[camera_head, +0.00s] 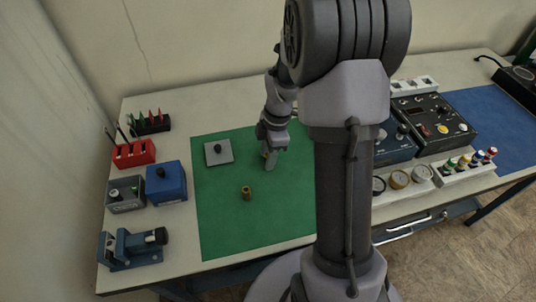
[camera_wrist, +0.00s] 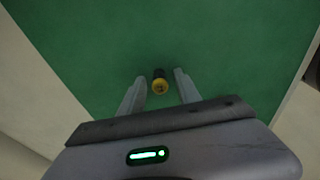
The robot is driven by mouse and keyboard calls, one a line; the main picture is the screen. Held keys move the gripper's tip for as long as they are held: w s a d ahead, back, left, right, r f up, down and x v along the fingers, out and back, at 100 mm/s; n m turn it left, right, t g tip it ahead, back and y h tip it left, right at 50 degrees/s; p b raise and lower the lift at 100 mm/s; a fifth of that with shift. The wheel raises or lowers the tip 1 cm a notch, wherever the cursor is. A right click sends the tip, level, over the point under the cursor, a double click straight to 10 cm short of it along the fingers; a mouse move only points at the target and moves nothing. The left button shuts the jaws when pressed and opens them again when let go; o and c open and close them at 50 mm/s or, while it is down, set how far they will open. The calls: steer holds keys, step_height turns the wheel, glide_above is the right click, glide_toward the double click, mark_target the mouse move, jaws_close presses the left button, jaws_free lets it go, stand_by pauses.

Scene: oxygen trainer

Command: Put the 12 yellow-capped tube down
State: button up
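Whether the tube touches the mat is not clear.
A small brass-coloured cylinder (camera_head: 246,192) stands on the mat in front of the gripper. A grey plate with a black knob (camera_head: 218,152) lies to the left. Blue (camera_head: 166,184) and grey (camera_head: 126,195) boxes stand left of the mat. The mat's front left is clear.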

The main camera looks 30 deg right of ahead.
step_height(320, 180, up, 12)
steer(key=d+p, duration=0.2)
steer(key=p, duration=0.3)
steer(key=s+a+r+m+t, duration=0.2)
steer(key=s+a+r+m, duration=0.4)
steer(key=a+r, duration=0.4)
steer(key=s+a+r+m+t, duration=0.3)
steer(key=s+a+m, duration=0.5)
steer(key=s+m, duration=0.3)
steer(key=shift+s+a+r+m, duration=0.2)
steer(key=shift+r+m, duration=0.35)
steer(key=shift+m, duration=0.55)
steer(key=shift+f, duration=0.25)
